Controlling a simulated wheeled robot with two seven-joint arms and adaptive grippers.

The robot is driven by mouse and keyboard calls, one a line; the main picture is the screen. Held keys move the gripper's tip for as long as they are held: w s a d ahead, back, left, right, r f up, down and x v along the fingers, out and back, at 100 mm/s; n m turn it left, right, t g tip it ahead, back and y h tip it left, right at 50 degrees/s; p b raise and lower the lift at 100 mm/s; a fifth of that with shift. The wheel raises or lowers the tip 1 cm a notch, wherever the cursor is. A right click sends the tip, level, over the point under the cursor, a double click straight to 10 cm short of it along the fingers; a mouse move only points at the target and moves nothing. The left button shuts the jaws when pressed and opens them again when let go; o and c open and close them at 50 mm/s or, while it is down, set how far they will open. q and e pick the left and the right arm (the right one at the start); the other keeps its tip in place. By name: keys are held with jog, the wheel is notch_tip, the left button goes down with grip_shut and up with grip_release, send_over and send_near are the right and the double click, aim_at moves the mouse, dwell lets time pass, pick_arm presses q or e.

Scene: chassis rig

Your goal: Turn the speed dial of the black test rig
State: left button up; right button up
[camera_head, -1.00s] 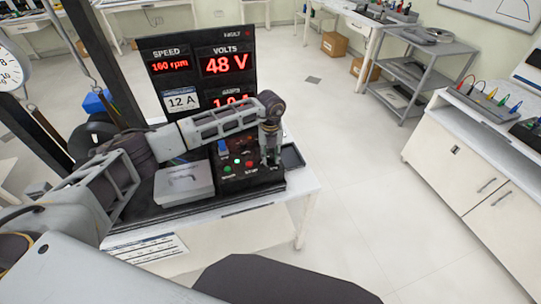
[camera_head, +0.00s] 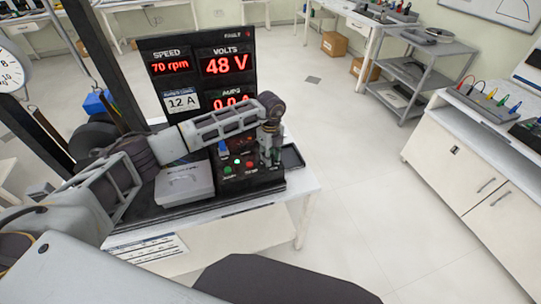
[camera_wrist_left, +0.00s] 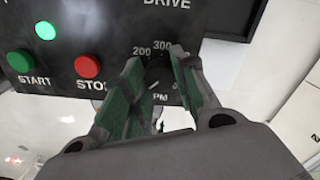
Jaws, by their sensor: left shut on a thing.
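The black test rig (camera_head: 225,182) stands on a white bench, with its control box under my left gripper (camera_head: 270,156). The left gripper points down and is shut on the speed dial (camera_wrist_left: 158,72); its green-padded fingers sit either side of the dial and hide most of it. Scale marks 200 and 300 show beyond the fingers. The display panel (camera_head: 200,72) reads 70 rpm, 48 V and 0.0 for amps. The green START button (camera_wrist_left: 20,61) and red STOP button (camera_wrist_left: 88,66) are left of the fingers. My right gripper is out of view.
A light grey box (camera_head: 184,186) lies left of the control box, below my left forearm. A small dark tray (camera_head: 292,157) lies right of the gripper. A white card (camera_head: 181,101) on the panel reads 12 A. Open floor lies to the right, before a white cabinet (camera_head: 470,175).

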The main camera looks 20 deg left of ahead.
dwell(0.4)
pick_arm(q)
jog(key=o, duration=1.1)
jog(key=shift+c, duration=0.2)
notch_tip(320, 180, up, 12)
jog(key=shift+d, duration=0.1)
dwell(0.4)
